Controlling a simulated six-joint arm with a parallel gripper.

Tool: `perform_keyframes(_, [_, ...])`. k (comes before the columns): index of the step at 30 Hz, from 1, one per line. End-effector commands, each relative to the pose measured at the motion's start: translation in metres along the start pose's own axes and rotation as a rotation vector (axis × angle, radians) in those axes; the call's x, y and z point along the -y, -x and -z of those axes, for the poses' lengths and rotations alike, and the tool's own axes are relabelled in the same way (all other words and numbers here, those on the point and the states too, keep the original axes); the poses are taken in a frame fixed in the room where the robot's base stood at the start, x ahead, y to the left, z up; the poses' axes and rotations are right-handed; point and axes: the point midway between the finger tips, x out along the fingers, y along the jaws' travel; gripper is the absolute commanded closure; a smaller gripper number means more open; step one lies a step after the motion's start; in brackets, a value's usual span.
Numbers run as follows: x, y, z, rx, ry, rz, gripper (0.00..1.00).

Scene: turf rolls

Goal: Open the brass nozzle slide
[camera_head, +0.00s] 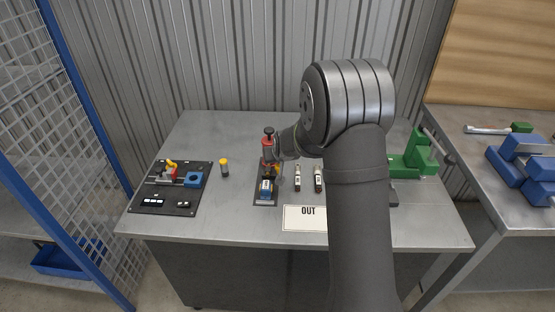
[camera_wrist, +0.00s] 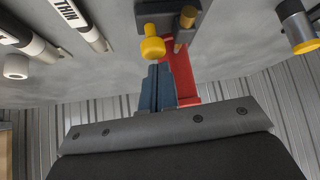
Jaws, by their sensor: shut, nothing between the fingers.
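A small fixture on a dark base plate (camera_head: 264,203) stands mid-table, with a blue block (camera_head: 265,187) in front and a red column (camera_head: 268,148) behind under a dark knob. In the wrist view a yellow knob (camera_wrist: 152,46) sticks out of its dark body, beside a brass-coloured peg (camera_wrist: 184,32). I cannot tell for sure which of these is the nozzle slide. My gripper (camera_wrist: 157,72) is shut and empty, its tips just short of the yellow knob in the picture; contact cannot be told. In the head view my wrist hides most of the gripper and part of the fixture.
Two white tubes (camera_head: 297,180) (camera_head: 318,179) stand right of the fixture, near a label plate (camera_head: 304,217). A yellow-capped cylinder (camera_head: 224,168) and a black board (camera_head: 171,188) lie left. A green device (camera_head: 417,157) is at right. The back-left table is clear.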

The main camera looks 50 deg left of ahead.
Motion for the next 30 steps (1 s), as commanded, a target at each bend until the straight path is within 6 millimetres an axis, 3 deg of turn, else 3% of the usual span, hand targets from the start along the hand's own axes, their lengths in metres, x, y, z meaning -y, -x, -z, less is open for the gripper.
perform_keyframes(12, [0.000,0.067,0.001,-0.003,0.000,0.000,1.00])
perform_keyframes(21, [0.001,0.087,0.000,0.002,0.017,0.000,1.00])
perform_keyframes(26, [0.006,0.087,0.000,0.028,0.202,0.004,1.00])
perform_keyframes(30, [0.013,0.087,-0.002,0.074,0.521,0.015,1.00])
